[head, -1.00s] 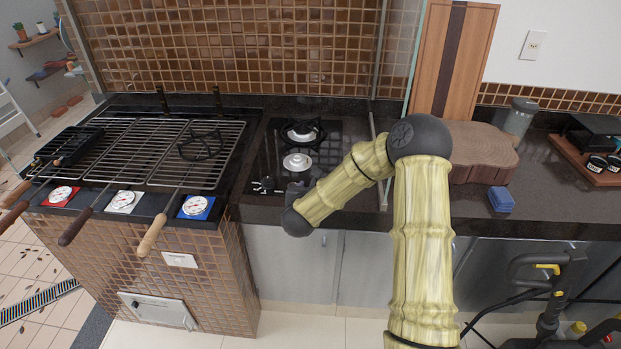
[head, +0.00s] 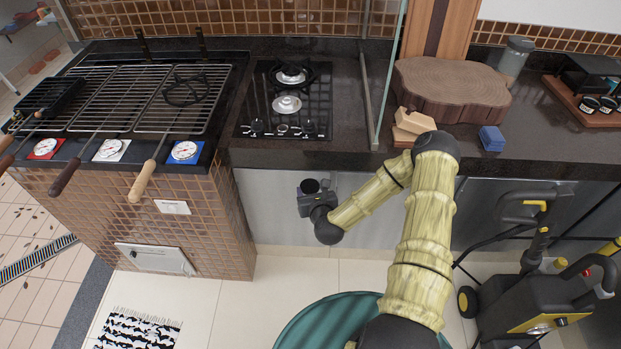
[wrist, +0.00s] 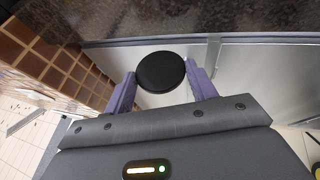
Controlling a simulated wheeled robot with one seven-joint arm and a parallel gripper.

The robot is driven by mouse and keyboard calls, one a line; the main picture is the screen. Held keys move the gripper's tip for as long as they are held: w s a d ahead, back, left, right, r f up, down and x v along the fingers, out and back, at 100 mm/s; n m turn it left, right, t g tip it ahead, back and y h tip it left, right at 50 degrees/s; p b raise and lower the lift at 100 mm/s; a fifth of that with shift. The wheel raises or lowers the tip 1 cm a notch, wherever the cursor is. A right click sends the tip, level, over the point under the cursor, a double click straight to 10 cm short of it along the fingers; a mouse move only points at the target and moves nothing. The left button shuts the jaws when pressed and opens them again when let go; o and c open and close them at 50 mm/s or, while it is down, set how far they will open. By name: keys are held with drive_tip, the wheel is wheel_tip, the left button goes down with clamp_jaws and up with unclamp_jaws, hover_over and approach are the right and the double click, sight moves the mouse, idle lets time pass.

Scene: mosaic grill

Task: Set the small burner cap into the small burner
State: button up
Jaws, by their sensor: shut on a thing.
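The small burner cap, a black round disc (wrist: 161,72), sits between the purple fingers of my gripper (wrist: 163,82) in the wrist view. My gripper (head: 314,190) is shut on it. In the head view it is in front of the grey cabinet, below the counter's front edge, and the cap shows as a dark disc (head: 311,186). The black hob (head: 262,105) is above and behind my gripper. Its front burner (head: 287,104) is a bare silver disc without a grate. Its rear burner (head: 291,76) has a black grate around it. I cannot surely tell which is the small one.
A loose black grate (head: 187,90) lies on the grill (head: 140,95) at left. Hob knobs (head: 282,130) line its front edge. A glass panel (head: 386,75) stands right of the hob. Wooden blocks (head: 411,124), a blue block (head: 492,138) and a wood slab (head: 452,88) are further right.

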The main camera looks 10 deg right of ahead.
wheel_tip(320, 180, down, 8)
drive_tip(key=b, duration=0.7)
drive_tip(key=shift+w, duration=0.15)
